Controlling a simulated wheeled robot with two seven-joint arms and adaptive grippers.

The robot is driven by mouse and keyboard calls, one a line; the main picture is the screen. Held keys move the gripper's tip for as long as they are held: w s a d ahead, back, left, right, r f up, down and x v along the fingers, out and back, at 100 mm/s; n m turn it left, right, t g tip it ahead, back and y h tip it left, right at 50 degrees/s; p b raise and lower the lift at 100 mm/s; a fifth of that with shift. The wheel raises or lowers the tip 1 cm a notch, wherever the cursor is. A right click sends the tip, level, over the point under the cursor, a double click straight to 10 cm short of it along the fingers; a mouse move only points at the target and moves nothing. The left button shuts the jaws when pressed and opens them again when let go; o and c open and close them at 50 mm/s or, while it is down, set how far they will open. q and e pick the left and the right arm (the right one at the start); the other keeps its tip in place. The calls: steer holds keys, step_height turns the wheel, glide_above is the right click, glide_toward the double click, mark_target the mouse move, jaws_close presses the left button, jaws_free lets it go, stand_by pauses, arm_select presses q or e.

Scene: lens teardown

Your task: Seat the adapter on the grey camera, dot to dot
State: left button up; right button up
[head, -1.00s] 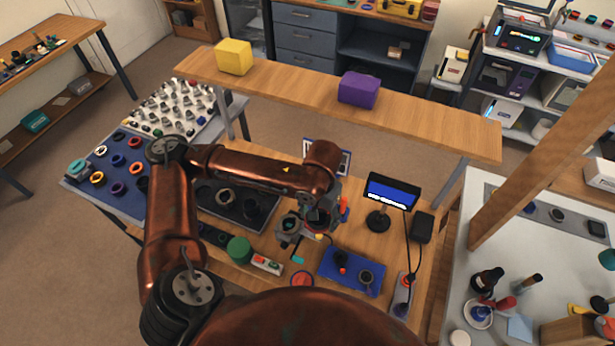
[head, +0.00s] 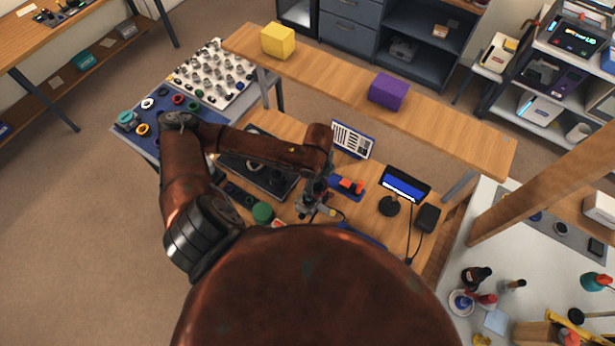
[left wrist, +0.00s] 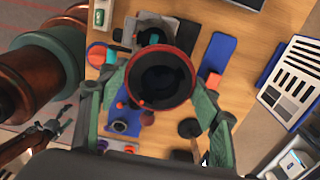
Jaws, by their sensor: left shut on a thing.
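My left gripper (left wrist: 157,95) is shut on the adapter (left wrist: 138,100), a dark round ring with a red rim. The adapter is held between the green fingertips, above the bench. The grey camera (left wrist: 122,52) shows behind and above the adapter in the left wrist view, partly covered by it; its dark round opening shows at the top. In the head view my left gripper (head: 316,188) hangs over the grey camera (head: 307,208), and the arm hides much of both. I cannot tell whether adapter and camera touch. The alignment dots cannot be made out.
A blue tray with orange and red parts (head: 346,186) and a small screen (head: 404,184) stand right of the gripper. A green round container (head: 263,212) lies left. A raised wooden shelf (head: 330,75) crosses behind. My own body covers the bench's near part.

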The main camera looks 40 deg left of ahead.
arm_select(q)
steer(key=m, duration=0.1)
steer(key=s+a+m+p, duration=0.1)
steer(key=shift+s+a+r+m, duration=0.15)
steer(key=shift+s+a+m, duration=0.05)
steer(key=shift+s+m, duration=0.1)
steer(key=shift+s+a+m+p, duration=0.2)
steer(key=shift+a+m+p, duration=0.05)
steer(key=shift+m+p, duration=0.25)
steer(key=shift+f+b, duration=0.9)
step_height(320, 180, down, 3)
steer(key=b, duration=0.4)
steer(key=shift+f, duration=0.75)
arm_select(e)
steer(key=f, duration=0.2)
steer(key=shift+s+f, duration=0.2)
steer(key=shift+f, duration=0.15)
steer(key=shift+a+r, duration=0.1)
arm_select(q)
steer(key=shift+p, duration=0.6)
arm_select(e)
steer(key=shift+a+r, duration=0.25)
steer(key=shift+r, duration=0.15)
steer(key=shift+d, duration=0.1)
